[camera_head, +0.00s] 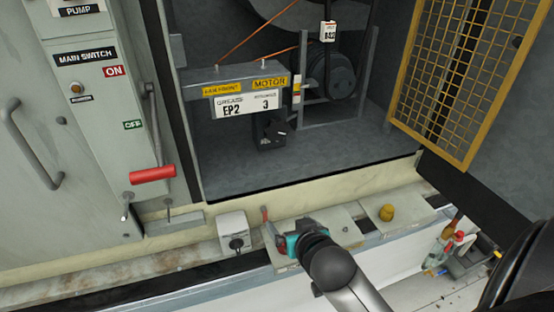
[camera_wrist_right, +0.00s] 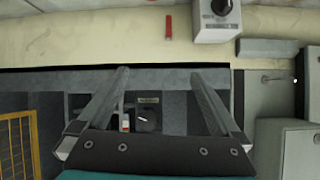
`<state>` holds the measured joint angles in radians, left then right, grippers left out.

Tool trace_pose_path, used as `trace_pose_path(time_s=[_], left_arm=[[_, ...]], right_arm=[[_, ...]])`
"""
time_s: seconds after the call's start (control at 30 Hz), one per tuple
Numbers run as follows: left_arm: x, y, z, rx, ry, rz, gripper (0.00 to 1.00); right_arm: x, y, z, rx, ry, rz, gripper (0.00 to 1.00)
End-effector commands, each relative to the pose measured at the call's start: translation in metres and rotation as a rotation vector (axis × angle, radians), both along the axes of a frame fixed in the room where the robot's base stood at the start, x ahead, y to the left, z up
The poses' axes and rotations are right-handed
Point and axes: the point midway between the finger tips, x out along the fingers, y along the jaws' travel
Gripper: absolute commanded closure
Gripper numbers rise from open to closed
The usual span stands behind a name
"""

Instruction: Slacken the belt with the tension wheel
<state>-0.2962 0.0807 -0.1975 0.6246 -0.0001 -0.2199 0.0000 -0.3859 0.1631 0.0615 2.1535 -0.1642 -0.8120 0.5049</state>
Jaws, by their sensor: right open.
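A black knob with a white mark (camera_head: 275,130), which looks like the tension wheel, sits low in the open cabinet beneath the grease sign. It also shows between the fingers in the right wrist view (camera_wrist_right: 148,118), some way beyond them. A dark pulley (camera_head: 335,78) stands behind it under a large grey wheel (camera_head: 290,14); the belt itself is hard to make out. My right gripper (camera_head: 274,235) is in front of the cabinet, over the ledge, apart from the knob. In the wrist view its fingers (camera_wrist_right: 158,72) are open and empty. My left gripper is not in view.
A yellow mesh door (camera_head: 445,75) stands open at the right. A switch panel with a red handle (camera_head: 153,174) is at the left. The cabinet floor is mostly clear.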

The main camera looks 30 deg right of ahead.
Motion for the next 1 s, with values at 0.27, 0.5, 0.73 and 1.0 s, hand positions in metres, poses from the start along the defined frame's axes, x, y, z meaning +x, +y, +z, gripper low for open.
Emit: trace_pose_path(time_s=[0.27,0.5,0.73,1.0], left_arm=[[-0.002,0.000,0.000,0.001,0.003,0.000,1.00],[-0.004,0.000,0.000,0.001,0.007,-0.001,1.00],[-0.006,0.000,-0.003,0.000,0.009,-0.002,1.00],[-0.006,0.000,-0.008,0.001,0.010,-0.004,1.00]], right_arm=[[0.060,-0.053,0.074,0.090,-0.450,-0.083,0.00],[0.073,-0.066,0.101,0.138,-0.606,-0.069,0.00],[0.091,-0.070,0.103,0.140,-0.617,-0.065,0.00],[0.132,-0.080,0.103,0.140,-0.615,-0.065,0.00]])
